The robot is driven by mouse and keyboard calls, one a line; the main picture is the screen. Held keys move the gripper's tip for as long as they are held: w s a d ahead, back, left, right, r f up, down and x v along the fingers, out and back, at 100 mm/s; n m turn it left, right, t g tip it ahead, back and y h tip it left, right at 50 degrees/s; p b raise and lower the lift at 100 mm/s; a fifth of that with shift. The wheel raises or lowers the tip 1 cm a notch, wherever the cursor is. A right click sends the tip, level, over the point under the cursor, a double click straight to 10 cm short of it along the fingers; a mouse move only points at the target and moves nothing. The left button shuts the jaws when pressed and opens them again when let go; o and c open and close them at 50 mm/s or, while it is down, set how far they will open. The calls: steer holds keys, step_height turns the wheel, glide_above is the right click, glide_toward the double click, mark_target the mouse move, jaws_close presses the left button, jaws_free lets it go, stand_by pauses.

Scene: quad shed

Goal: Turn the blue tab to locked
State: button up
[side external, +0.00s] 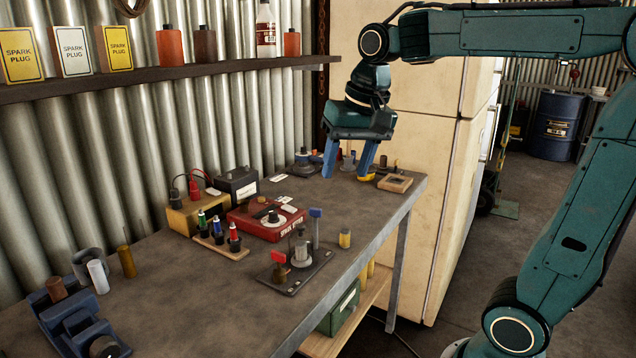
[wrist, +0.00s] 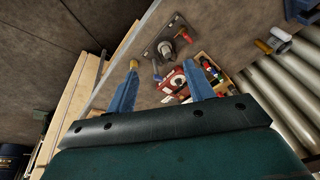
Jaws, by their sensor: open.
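The blue tab (side external: 316,213) stands upright on a thin post at the far edge of a dark base plate (side external: 318,262), in the side view. A grey cylinder (side external: 301,247) and a red tab (side external: 278,257) are on the same plate. The plate shows small in the wrist view (wrist: 149,50), beyond my fingers. Any locked marking is too small to read. My gripper (side external: 347,177) is open and empty, pointing down over the far end of the bench, well behind the blue tab. Its two blue fingers (wrist: 160,64) are spread apart in the wrist view.
A red box (side external: 262,225), a wooden rack of screwdrivers (side external: 219,242) and a black battery-like box (side external: 237,184) stand left of the plate. A yellow cylinder (side external: 344,238) stands to its right. The front bench top is mostly clear.

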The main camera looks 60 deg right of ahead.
steer(key=w+d+f+m+g, duration=0.3)
steer(key=w+d+m, duration=0.5)
steer(key=w+d, duration=0.4)
steer(key=w, duration=0.2)
steer(key=shift+w+f+m+y, duration=0.3)
steer(key=shift+f+m, duration=0.05)
steer(key=shift+m, duration=0.05)
steer(key=shift+d+f, duration=0.1)
steer(key=shift+f, duration=0.05)
step_height(320, 180, down, 14)
steer(key=shift+r, duration=0.25)
steer(key=c, duration=1)
